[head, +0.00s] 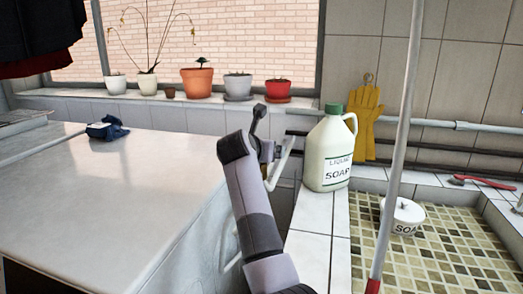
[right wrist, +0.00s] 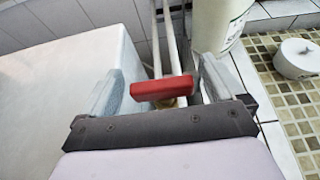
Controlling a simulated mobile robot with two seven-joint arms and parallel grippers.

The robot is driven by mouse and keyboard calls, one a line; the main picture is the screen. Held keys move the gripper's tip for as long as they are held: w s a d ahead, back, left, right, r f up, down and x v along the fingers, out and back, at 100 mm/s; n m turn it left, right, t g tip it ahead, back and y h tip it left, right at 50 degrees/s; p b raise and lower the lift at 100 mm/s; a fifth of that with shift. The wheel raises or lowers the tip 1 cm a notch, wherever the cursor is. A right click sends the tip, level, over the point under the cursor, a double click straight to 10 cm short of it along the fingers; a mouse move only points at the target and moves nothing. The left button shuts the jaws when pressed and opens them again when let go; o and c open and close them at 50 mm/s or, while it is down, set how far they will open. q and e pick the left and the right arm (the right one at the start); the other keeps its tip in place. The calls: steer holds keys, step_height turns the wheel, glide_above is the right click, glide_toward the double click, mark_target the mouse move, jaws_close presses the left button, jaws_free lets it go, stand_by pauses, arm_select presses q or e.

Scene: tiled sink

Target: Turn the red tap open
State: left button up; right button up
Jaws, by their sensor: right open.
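The red tap (right wrist: 163,88) shows in the right wrist view as a red bar-shaped handle on a brass-coloured stem, in front of pale upright pipes. My right gripper (right wrist: 160,80) is open, with one finger on each side of the handle. A gap shows on the left; the right end is close to the right finger, and I cannot tell whether they touch. In the head view my right gripper (head: 280,152) is partly hidden by its own arm, beside the soap jug. The tap is hidden there. My left gripper is out of view.
A white worktop (head: 110,190) stands left of the tap. A liquid soap jug (head: 329,155) stands close on the right, on a tiled ledge (head: 312,245). Beyond are a mosaic basin (head: 440,250) and a small soap tub (head: 402,216). Potted plants line the sill.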

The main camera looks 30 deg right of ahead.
steer(key=c, duration=1)
